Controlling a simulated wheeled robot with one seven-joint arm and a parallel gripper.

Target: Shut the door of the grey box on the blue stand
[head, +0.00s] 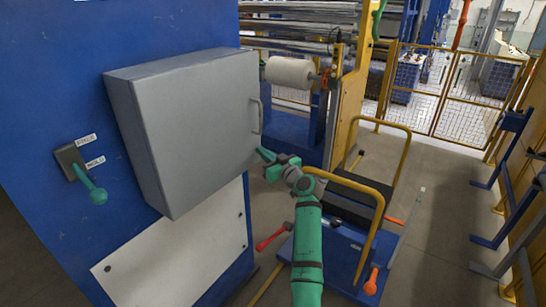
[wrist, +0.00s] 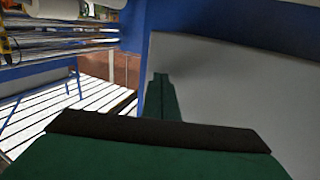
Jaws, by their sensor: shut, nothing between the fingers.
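The grey box (head: 200,120) is mounted on the face of the blue stand (head: 60,50). Its door, with a bar handle (head: 257,115) near the right edge, lies flush or nearly flush with the box; I cannot tell whether a small gap is left. My gripper (head: 263,154) is shut and empty, just beyond the lower right edge of the door, below the handle. In the wrist view, my closed fingers (wrist: 160,85) point along a large grey surface (wrist: 235,75) that fills the right side. I cannot tell whether they touch it.
A lever switch (head: 94,190) sits left of the box, and a white panel (head: 180,265) lies below it. A blue cart with yellow rails (head: 360,180) stands right of my arm. A white roller (head: 290,72) is behind. Open floor (head: 440,240) lies at right.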

